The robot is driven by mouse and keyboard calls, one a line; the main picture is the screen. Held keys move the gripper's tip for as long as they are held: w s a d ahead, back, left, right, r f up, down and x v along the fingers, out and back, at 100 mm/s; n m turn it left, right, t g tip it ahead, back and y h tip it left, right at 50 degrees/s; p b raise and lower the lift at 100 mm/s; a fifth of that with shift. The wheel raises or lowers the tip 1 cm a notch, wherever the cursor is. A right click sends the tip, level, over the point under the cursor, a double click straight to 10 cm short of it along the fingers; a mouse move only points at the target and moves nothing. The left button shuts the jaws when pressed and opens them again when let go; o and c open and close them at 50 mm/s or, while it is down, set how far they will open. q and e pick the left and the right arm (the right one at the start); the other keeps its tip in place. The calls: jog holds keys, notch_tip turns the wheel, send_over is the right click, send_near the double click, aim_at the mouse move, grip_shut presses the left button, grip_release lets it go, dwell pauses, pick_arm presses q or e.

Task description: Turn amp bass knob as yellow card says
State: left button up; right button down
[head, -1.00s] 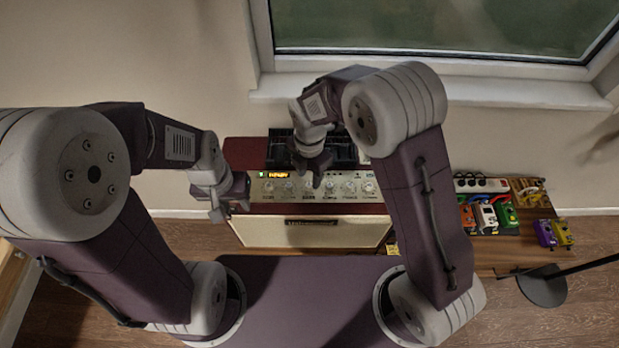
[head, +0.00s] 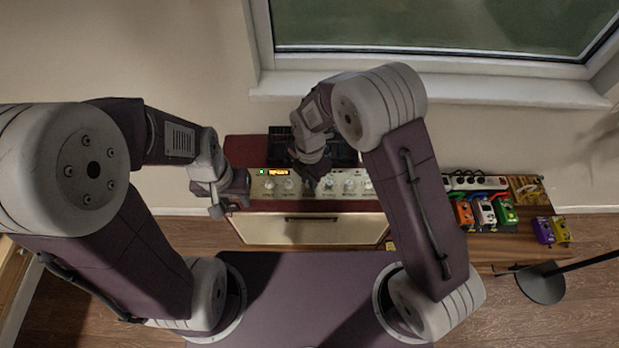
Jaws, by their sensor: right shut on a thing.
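The amp (head: 307,229) stands against the wall, with a cream front and a dark red case. Its knob panel (head: 340,205) faces up and carries a row of pale knobs, such as one knob (head: 349,185) to the right; the lettering is too small to read. My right gripper (head: 312,184) is down at the panel, shut on a knob left of the row's middle, which it hides. My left gripper (head: 230,208) is open and empty at the amp's left end. A small yellow patch (head: 390,246) shows beside the amp's lower right; I cannot tell if it is the card.
A black slotted tray (head: 345,152) lies behind the panel. To the right, a wooden board holds a power strip (head: 476,182) and several coloured pedals (head: 505,212). A dark round stand base (head: 541,284) is on the floor at far right.

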jog(key=m, duration=0.4)
jog(key=shift+r, duration=0.1)
jog(key=m, duration=0.4)
jog(key=shift+w+m, duration=0.1)
jog(key=shift+m, duration=0.3)
jog(key=m, duration=0.4)
jog(key=shift+a+r, duration=0.1)
jog(key=m, duration=0.4)
jog(key=shift+m, duration=0.5)
jog(key=c, duration=1.3)
grip_release()
